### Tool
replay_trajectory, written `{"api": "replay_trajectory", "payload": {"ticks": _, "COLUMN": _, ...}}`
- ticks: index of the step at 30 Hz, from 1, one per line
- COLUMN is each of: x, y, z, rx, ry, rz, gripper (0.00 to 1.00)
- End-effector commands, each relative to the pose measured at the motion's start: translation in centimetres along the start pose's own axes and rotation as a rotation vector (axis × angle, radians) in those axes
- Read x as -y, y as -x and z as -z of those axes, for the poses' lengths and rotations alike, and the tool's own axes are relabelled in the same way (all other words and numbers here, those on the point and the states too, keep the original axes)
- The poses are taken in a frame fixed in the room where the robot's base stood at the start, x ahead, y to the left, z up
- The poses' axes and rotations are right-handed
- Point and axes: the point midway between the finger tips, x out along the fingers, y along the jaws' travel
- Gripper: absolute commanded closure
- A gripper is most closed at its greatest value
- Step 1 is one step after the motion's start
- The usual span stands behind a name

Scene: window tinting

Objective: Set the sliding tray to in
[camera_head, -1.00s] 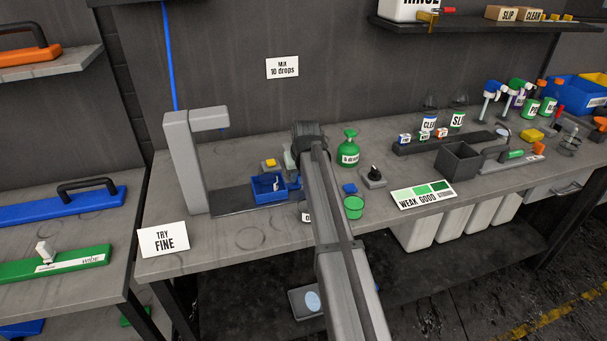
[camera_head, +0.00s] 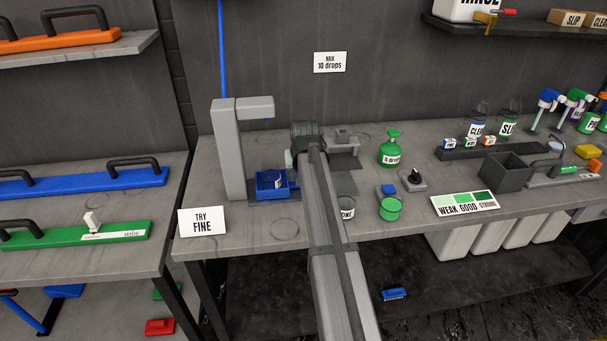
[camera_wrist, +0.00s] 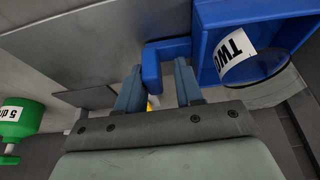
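The sliding tray (camera_head: 285,193) is a small blue open box close to the grey stand (camera_head: 228,150), below its overhanging head. It also shows in the wrist view (camera_wrist: 210,40), with a clear cup labelled TWO (camera_wrist: 245,55) inside. A blue hooked handle (camera_wrist: 152,68) sticks out from the tray's side. My gripper (camera_wrist: 159,88) has its two fingers apart, one on each side of the handle's bent end. The left finger is very near the handle; I cannot tell if they touch. A gap shows at the right finger. In the head view my arm hides the fingers.
A green bottle (camera_head: 390,150), a green cup (camera_head: 390,209) and a black knob (camera_head: 414,178) stand right of my arm. A TRY FINE card (camera_head: 202,222) stands at the front left. The bench between card and arm is clear.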

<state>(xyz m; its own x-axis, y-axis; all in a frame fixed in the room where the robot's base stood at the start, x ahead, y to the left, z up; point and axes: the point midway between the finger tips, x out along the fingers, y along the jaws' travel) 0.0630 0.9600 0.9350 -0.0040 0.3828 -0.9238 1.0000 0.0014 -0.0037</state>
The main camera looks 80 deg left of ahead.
Motion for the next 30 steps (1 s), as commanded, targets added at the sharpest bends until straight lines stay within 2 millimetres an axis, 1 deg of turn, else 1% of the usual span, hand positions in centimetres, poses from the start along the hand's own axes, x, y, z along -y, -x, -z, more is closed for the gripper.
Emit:
{"api": "replay_trajectory", "payload": {"ticks": 1, "x": 0.1, "y": 0.0, "z": 0.0, "rx": 0.0, "ry": 0.001, "rz": 0.002, "gripper": 0.63}}
{"api": "replay_trajectory", "payload": {"ticks": 3, "x": 0.0, "y": 0.0, "z": 0.0, "rx": 0.0, "ry": 0.0, "rz": 0.001, "gripper": 0.57}}
{"api": "replay_trajectory", "payload": {"ticks": 10, "x": -0.1, "y": 0.1, "z": 0.0, "rx": 0.0, "ry": 0.0, "rz": -0.002, "gripper": 0.57}}
{"api": "replay_trajectory", "payload": {"ticks": 14, "x": -0.2, "y": 0.7, "z": 0.0, "rx": 0.0, "ry": 0.0, "rz": -0.003, "gripper": 0.57}}
{"api": "replay_trajectory", "payload": {"ticks": 17, "x": -0.2, "y": 2.0, "z": 0.0, "rx": -0.002, "ry": 0.0, "rz": -0.003, "gripper": 0.57}}
{"api": "replay_trajectory", "payload": {"ticks": 20, "x": -0.2, "y": 3.7, "z": -0.1, "rx": -0.002, "ry": 0.0, "rz": -0.003, "gripper": 0.57}}
{"api": "replay_trajectory", "payload": {"ticks": 27, "x": -0.1, "y": 8.5, "z": 0.0, "rx": -0.003, "ry": 0.0, "rz": -0.002, "gripper": 0.57}}
{"api": "replay_trajectory", "payload": {"ticks": 30, "x": -0.1, "y": 10.2, "z": 0.0, "rx": -0.002, "ry": 0.0, "rz": -0.002, "gripper": 0.57}}
